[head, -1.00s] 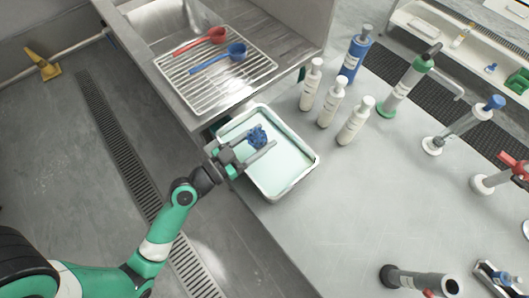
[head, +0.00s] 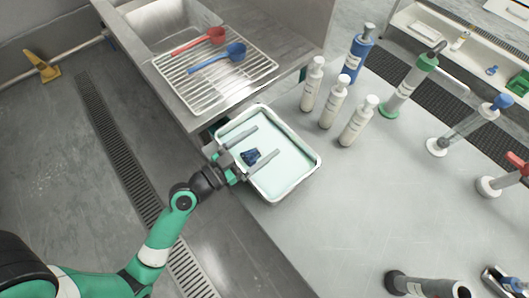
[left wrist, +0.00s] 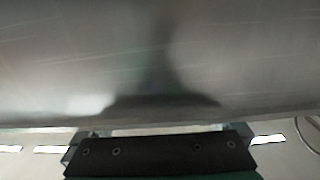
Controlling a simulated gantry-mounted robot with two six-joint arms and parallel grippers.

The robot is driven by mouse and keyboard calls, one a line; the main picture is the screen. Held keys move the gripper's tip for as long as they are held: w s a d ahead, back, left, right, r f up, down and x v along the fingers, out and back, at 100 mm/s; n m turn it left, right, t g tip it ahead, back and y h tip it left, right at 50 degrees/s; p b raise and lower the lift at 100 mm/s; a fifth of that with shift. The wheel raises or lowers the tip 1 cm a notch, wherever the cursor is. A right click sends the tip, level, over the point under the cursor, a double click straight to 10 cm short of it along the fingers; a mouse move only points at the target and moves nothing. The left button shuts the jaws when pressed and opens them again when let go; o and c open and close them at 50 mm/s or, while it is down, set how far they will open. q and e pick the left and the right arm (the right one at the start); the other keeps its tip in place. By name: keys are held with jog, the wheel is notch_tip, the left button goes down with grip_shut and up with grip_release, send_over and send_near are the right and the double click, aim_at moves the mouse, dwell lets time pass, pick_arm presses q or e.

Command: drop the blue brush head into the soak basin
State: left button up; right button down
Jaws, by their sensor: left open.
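The soak basin (head: 308,168) is a white-rimmed rectangular tray of pale green liquid on the counter beside the sink. The small blue brush head (head: 250,156) shows inside the basin outline in the head view, darker and looking partly sunk in the liquid. My left gripper (head: 266,140) reaches over the basin's left rim with its two grey fingers spread wide. The brush head lies between and below the fingers, apart from both. The left wrist view shows a blurred grey metal surface and a dark bar, without the brush head. My right gripper is not in view.
White bottles (head: 334,102) and a blue bottle (head: 358,53) stand right of the basin.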

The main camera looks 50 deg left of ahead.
pick_arm(q)
jog(key=s+b, duration=0.1)
jog(key=s, duration=0.5)
jog(key=s+b, duration=0.1)
jog(key=s, duration=0.3)
jog(key=shift+a+f+b, duration=0.2)
jog(key=shift+a+b, duration=0.1)
jog(key=shift+a, duration=0.1)
jog(key=shift+s+r, duration=0.2)
jog(key=shift+s, duration=0.55)
jog(key=shift+d, duration=0.1)
